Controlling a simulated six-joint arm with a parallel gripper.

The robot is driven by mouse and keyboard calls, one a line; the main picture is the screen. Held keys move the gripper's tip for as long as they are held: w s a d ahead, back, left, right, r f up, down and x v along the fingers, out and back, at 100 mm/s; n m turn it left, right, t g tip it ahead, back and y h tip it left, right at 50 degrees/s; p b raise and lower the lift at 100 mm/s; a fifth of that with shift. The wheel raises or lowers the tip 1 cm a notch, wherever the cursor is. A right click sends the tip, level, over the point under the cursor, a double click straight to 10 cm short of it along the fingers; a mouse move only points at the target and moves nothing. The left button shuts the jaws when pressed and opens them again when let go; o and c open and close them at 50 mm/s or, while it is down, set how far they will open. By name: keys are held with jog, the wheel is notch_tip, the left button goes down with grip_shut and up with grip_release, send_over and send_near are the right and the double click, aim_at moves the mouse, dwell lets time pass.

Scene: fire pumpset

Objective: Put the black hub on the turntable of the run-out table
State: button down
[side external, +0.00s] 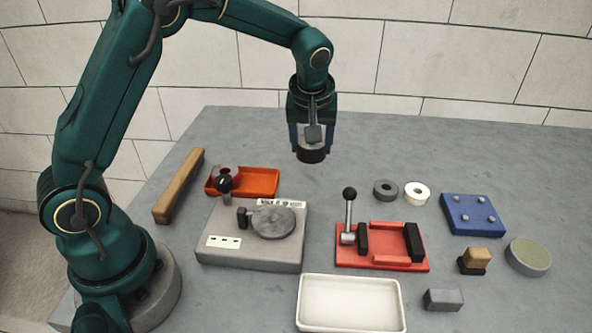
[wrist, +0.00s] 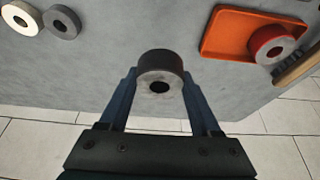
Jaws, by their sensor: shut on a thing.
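The black hub (side external: 311,156) hangs in my gripper (side external: 312,140), well above the table and behind the run-out table. In the wrist view the black hub (wrist: 160,66) shows its dark side and a grey face with a bore, between the blue fingers of my gripper (wrist: 159,82). The run-out table (side external: 250,254) is a grey block at centre left. Its round grey turntable (side external: 272,222) is bare, with a small black-tipped gauge beside it on the left. The hub is apart from the turntable.
An orange tray (side external: 258,183) with a red hub (wrist: 268,46) in it lies behind the run-out table. A red fixture with an upright lever (side external: 349,212) stands to the right. A white tray (side external: 350,303) lies in front. Grey and white rings (side external: 416,191) lie at the back right.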

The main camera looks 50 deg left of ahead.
jog(key=shift+s+a+r+m+t+h, duration=0.25)
jog(key=shift+s+a+r+m, duration=0.8)
jog(key=shift+s, duration=2)
jog(key=shift+s+a+r+m+t+h, duration=0.15)
jog(key=shift+s+a+r+m+h, duration=0.35)
jog(key=shift+s+r, duration=1.8)
jog(key=shift+s+a+r+m+t+h, duration=0.2)
jog(key=shift+s+a+r+m, duration=0.65)
jog(key=shift+s, duration=2.9)
send_over(277, 216)
jog(key=s, duration=0.2)
jog(key=f, duration=0.7)
jog(key=shift+w+d+f, duration=0.2)
jog(key=shift+w+f, duration=0.05)
jog(key=shift+f, duration=2.05)
